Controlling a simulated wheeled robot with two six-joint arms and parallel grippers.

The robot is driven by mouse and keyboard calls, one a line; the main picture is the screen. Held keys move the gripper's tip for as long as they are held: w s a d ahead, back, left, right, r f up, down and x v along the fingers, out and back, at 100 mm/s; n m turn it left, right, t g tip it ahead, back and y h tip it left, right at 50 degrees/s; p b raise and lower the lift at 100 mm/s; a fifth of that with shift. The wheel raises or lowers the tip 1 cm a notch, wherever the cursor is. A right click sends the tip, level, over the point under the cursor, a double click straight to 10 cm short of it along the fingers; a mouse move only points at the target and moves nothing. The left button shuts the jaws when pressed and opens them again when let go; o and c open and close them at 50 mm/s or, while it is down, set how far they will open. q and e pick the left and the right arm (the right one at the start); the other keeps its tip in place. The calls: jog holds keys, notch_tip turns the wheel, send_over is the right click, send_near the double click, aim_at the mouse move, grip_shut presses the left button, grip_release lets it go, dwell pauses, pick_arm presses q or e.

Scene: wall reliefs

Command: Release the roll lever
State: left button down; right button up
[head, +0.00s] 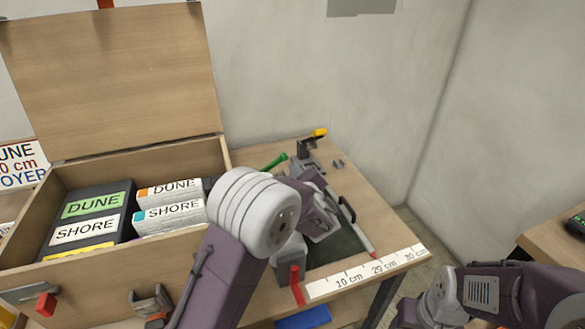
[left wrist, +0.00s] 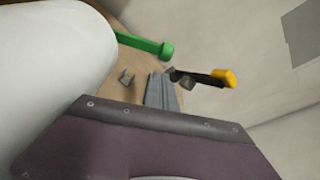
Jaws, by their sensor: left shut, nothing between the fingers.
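A lever with a black arm and yellow tip (head: 319,132) stands on a grey metal fixture at the back of the right-hand bench. It also shows in the left wrist view (left wrist: 224,78). A green-handled lever (head: 274,162) sticks out to its left and also shows in the left wrist view (left wrist: 152,46). I cannot tell which of them is the roll lever. My left gripper (head: 322,226) is low over the bench, in front of both handles and apart from them. It is shut and empty; my own wrist partly hides it and the fixture. My right gripper is not in view.
An open wooden case (head: 190,246) with boxes labelled DUNE and SHORE stands at left, its lid raised. A ruler strip (head: 368,272) runs along the bench front. A wall closes the back.

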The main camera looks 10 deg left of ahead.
pick_arm(q)
jog(key=shift+a+r, duration=0.4)
jog(key=shift+r, duration=0.1)
